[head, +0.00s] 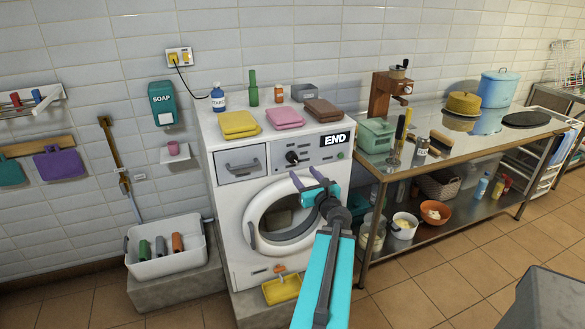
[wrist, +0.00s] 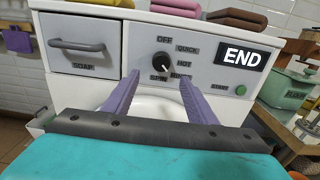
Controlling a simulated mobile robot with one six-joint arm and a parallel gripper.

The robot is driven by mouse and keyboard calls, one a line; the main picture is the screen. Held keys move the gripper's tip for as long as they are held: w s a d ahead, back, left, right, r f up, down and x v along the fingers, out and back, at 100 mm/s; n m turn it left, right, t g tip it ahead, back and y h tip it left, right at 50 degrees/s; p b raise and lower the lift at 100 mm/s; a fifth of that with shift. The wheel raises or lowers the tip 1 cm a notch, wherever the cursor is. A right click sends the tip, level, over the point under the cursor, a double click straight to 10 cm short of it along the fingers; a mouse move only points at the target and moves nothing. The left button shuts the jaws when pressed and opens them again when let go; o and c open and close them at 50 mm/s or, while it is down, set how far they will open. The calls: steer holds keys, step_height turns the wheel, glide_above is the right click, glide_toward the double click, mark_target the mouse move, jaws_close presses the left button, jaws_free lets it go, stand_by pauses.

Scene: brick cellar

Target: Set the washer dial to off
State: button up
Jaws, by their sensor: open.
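The white washer (head: 232,208) stands against the tiled wall. Its black dial (head: 292,158) is on the grey front panel and shows close up in the wrist view (wrist: 163,61). Labels around it read OFF at upper left, QUICK, HOT, a partly covered one at lower right, and SPIN at lower left. The dial's light mark seems to point to the lower right, away from OFF. The display (wrist: 242,57) reads END. My gripper (head: 308,177) is open and empty in front of the panel, its purple fingers (wrist: 159,79) just below and either side of the dial, apparently not touching it.
The soap drawer (wrist: 80,45) with its protruding handle is left of the dial, and a green start button (wrist: 240,90) is at right. Folded towels (head: 285,118) and bottles stand on top. A metal table (head: 455,150) is close on the right.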

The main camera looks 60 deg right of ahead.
mark_target(293, 160)
steer(key=shift+w+d+b, duration=0.45)
steer(key=shift+w+b, duration=0.15)
steer(key=shift+b, duration=3.85)
steer(key=x, duration=0.3)
steer(key=shift+w+d+r+p, duration=0.1)
steer(key=shift+w+d+p, duration=0.1)
steer(key=shift+p, duration=0.2)
steer(key=shift+x, duration=2.35)
steer(key=shift+c, duration=0.6)
